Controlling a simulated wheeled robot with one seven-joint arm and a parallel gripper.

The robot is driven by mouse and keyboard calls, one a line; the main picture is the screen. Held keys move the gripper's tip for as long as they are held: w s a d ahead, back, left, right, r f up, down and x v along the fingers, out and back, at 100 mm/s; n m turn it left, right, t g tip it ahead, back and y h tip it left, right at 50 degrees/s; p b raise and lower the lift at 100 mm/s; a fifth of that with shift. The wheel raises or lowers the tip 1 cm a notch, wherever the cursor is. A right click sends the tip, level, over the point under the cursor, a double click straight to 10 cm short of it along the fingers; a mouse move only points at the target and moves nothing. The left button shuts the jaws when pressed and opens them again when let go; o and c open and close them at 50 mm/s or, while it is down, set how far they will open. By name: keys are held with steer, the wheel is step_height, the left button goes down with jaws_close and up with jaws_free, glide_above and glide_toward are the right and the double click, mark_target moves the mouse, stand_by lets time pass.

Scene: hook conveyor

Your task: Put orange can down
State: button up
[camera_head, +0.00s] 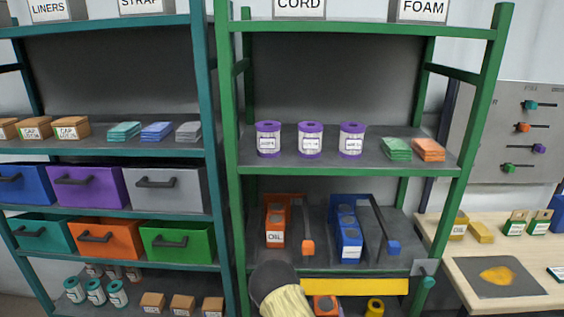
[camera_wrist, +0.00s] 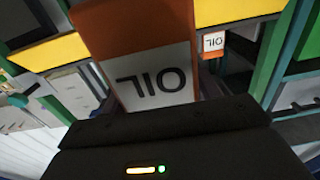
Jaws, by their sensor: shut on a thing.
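In the wrist view an orange can (camera_wrist: 135,22) with a white label reading OIL, upside down in the picture, stands out close beyond my gripper (camera_wrist: 160,115). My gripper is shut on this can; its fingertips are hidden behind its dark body. In the head view my arm reaches in at the bottom, and an orange thing with a round grey top (camera_head: 326,305) beside it looks like the held can, partly cut off. Another orange OIL can (camera_head: 275,233) stands in an orange rack on the green shelf; an OIL label also shows in the wrist view background (camera_wrist: 213,41).
A blue rack (camera_head: 393,247) with several blue cans stands right of the orange one. A yellow strip (camera_head: 355,286) runs along the shelf's front edge. A yellow item (camera_head: 375,307) sits below it. Purple-lidded tins (camera_head: 310,139) stand one shelf up. A wooden table (camera_head: 500,260) is at right.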

steer(key=f, duration=0.1)
steer(key=s+d+f, duration=0.1)
steer(key=f, duration=0.1)
steer(key=d+f, duration=0.1)
steer(key=shift+s+f, duration=0.25)
steer(key=shift+s, duration=0.05)
steer(key=shift+s+d+f, duration=0.2)
steer(key=shift+d+f, duration=0.05)
steer(key=shift+f, duration=0.15)
